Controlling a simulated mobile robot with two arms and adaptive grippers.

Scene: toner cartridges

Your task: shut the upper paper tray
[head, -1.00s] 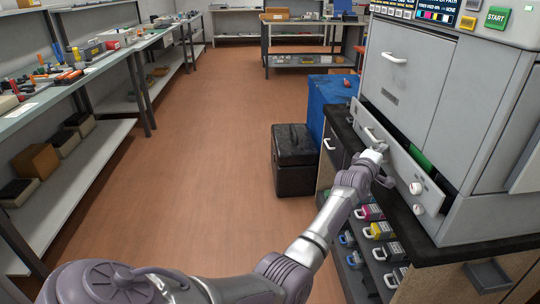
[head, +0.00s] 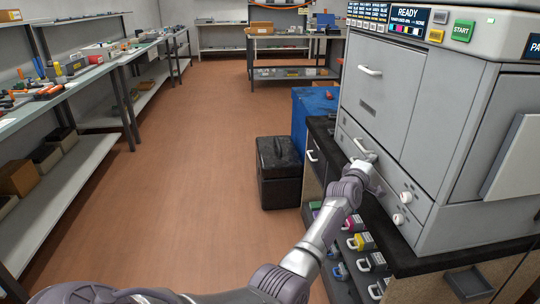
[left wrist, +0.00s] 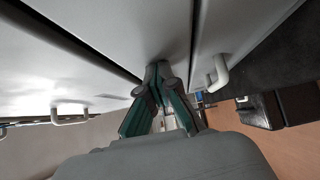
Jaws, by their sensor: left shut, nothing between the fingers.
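The grey printer (head: 425,120) stands on a dark-topped cabinet at the right. Its low front panel (head: 386,180), which I take for the tray, sits nearly flush under the big front door. I cannot tell if a thin gap remains. It has a white handle (head: 358,149) and white knobs (head: 405,197) at its near end. My left gripper (head: 369,158) is shut and empty, right at the panel by the handle; contact is unclear. In the left wrist view its fingers (left wrist: 160,85) point at grey panels, with a white handle (left wrist: 218,75) to the right. My right gripper is out of view.
Toner cartridges (head: 361,241) stand on an open shelf below the counter. A black box (head: 279,172) and a blue bin (head: 313,112) stand on the floor beyond. Long benches (head: 72,85) line the left wall; the floor between is clear.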

